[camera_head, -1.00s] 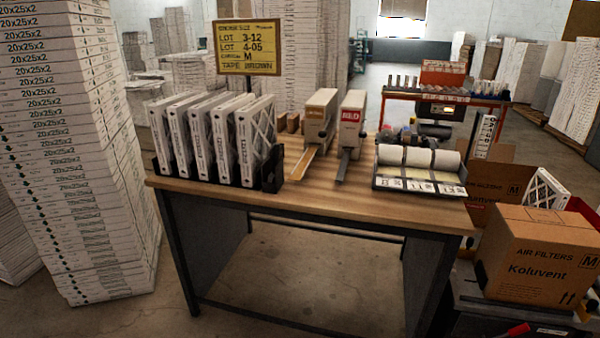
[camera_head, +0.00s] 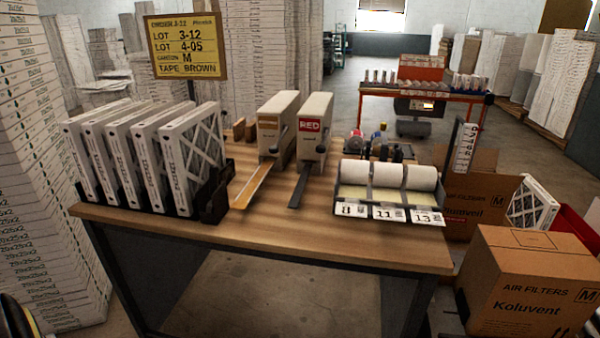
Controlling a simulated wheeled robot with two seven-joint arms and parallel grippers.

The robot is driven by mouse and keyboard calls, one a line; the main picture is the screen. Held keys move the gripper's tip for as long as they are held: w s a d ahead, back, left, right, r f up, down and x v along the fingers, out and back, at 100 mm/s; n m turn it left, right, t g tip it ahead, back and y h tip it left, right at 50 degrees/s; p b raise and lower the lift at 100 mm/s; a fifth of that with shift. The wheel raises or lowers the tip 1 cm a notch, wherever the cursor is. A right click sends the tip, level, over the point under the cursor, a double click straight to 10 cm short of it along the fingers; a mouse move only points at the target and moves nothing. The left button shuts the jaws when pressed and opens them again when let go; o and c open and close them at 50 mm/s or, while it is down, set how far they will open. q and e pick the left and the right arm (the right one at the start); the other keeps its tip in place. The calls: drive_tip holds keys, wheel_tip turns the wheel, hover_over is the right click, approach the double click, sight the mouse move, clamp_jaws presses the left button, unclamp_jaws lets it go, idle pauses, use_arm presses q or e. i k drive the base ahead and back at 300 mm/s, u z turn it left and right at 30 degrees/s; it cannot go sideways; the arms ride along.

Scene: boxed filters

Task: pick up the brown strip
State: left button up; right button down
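The brown strip (camera_head: 252,186) sticks out toward me from the front of the left tape dispenser (camera_head: 279,126), which has a brown label. It lies low over the wooden table (camera_head: 330,230). Beside it on the right, a dark strip (camera_head: 299,187) comes out of the dispenser labelled RED (camera_head: 313,130). Neither gripper shows in the head view. A dark rounded shape with a yellow edge shows at the bottom left corner; I cannot tell what it is.
A rack of upright filters (camera_head: 150,155) stands left of the strip, with an order sign (camera_head: 186,46) behind. Three label rolls (camera_head: 388,175) stand right. A carton marked Koluvent (camera_head: 530,290) is at the right. The table's front middle is clear.

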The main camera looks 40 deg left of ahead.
sight(245, 197)
drive_tip(key=u, duration=0.5)
drive_tip(key=i, duration=1.05)
drive_tip(key=u, duration=0.95)
